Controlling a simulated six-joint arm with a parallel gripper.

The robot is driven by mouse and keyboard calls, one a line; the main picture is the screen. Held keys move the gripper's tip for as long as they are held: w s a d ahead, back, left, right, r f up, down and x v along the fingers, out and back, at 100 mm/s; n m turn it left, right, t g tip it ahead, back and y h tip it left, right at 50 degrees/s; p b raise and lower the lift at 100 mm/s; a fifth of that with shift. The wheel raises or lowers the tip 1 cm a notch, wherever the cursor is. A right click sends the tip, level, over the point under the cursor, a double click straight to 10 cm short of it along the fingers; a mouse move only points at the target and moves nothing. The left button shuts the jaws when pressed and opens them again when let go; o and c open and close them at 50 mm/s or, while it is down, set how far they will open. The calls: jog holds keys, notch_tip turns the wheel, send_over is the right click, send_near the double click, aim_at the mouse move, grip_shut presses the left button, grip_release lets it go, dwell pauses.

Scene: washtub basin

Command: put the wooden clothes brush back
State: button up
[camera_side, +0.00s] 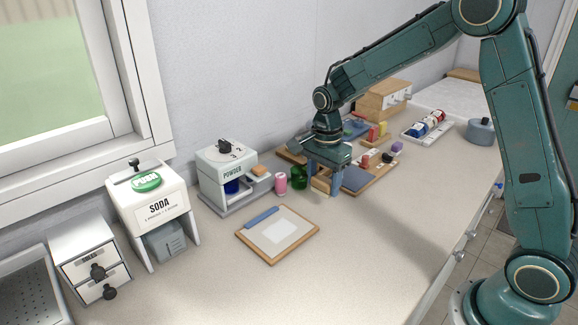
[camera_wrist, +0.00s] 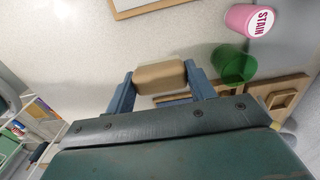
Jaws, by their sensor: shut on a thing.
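My gripper (camera_side: 324,183) is shut on the wooden clothes brush (camera_side: 320,184), a tan block with rounded ends. In the wrist view the brush (camera_wrist: 160,75) sits crosswise between the two blue-grey fingers of my gripper (camera_wrist: 160,88). My gripper points down beside a wooden board with shaped recesses (camera_wrist: 262,90), at the board's near left end. I cannot tell how high the brush is above the counter.
A green cup (camera_side: 299,177) and a pink stain bottle (camera_side: 281,183) stand close left of my gripper. The powder dispenser (camera_side: 223,172) and soda dispenser (camera_side: 155,208) stand farther left. A wood-framed board (camera_side: 305,227) lies in front.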

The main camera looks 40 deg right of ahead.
aim_at(322, 195)
jog(key=shift+f, duration=0.2)
jog(key=shift+f, duration=2.1)
jog(key=shift+f, duration=0.15)
jog(key=o, duration=1)
jog(key=shift+c, duration=0.2)
notch_tip(322, 195, up, 11)
jog(key=shift+r, duration=0.7)
jog(key=shift+s, duration=0.1)
